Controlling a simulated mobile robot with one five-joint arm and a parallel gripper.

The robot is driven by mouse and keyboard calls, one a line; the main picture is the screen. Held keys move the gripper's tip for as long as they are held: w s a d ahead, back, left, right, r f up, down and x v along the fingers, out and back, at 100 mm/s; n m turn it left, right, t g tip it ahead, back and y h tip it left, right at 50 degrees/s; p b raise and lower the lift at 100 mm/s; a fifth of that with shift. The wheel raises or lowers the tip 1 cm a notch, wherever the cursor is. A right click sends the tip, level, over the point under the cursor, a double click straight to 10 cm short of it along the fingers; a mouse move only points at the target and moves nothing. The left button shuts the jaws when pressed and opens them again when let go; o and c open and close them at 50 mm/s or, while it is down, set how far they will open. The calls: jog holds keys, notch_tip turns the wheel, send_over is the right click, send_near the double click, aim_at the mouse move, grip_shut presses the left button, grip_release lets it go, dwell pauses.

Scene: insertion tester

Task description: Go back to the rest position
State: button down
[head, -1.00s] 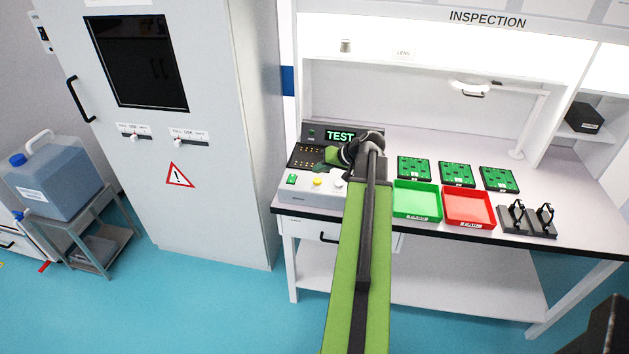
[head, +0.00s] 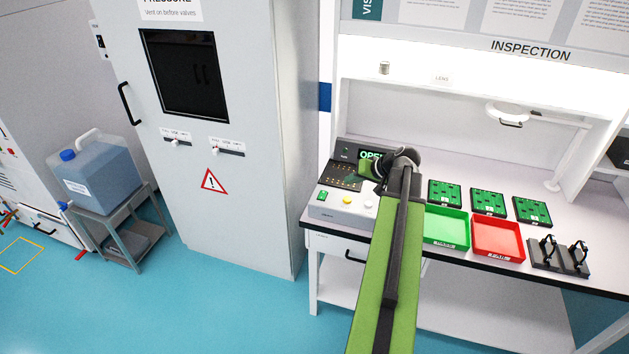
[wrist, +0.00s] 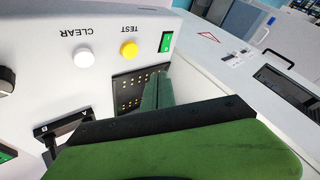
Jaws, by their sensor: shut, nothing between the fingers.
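The tester (head: 338,206) is a pale box with a dark panel at the bench's left end. Its display (head: 370,155) shows green letters starting "OPE", the rest hidden behind my arm. My gripper (head: 372,172) is over the tester's right part, mostly hidden by my wrist. In the wrist view my gripper's green fingers (wrist: 156,92) are together and empty, in front of the dark panel with gold contacts (wrist: 132,90). The yellow TEST button (wrist: 129,50), white CLEAR button (wrist: 83,57) and green switch (wrist: 166,41) are clear of the fingers.
Right of my arm are a green PASS tray (head: 445,242), a red FAIL tray (head: 497,255), three green boards (head: 488,201) and black stands (head: 558,260). A lamp (head: 508,114) hangs behind. A tall grey cabinet (head: 250,120) stands left, with open blue floor before it.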

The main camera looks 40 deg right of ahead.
jog(key=w+a+n+g+y, duration=0.1)
jog(key=w+a+n, duration=0.1)
jog(key=w+a, duration=0.6)
jog(key=w+a+n+y, duration=0.2)
jog(key=w+a, duration=0.3)
jog(key=a, duration=0.7)
jog(key=w+a+f+n+g, duration=0.1)
jog(key=a+f+n+g, duration=0.1)
jog(key=a, duration=0.9)
jog(key=a+f+n+g, duration=0.1)
jog(key=a+n+g, duration=0.1)
jog(key=a, duration=0.8)
jog(key=s+a+f+n+g+h, duration=0.25)
jog(key=s+a, duration=0.35)
jog(key=a, duration=0.6)
jog(key=s+d+f+m+g+h, duration=0.1)
jog(key=s+d+m, duration=0.2)
jog(key=s+d, duration=0.1)
jog(key=shift+s+d+f+g+h, duration=0.35)
jog(key=shift+d, duration=0.1)
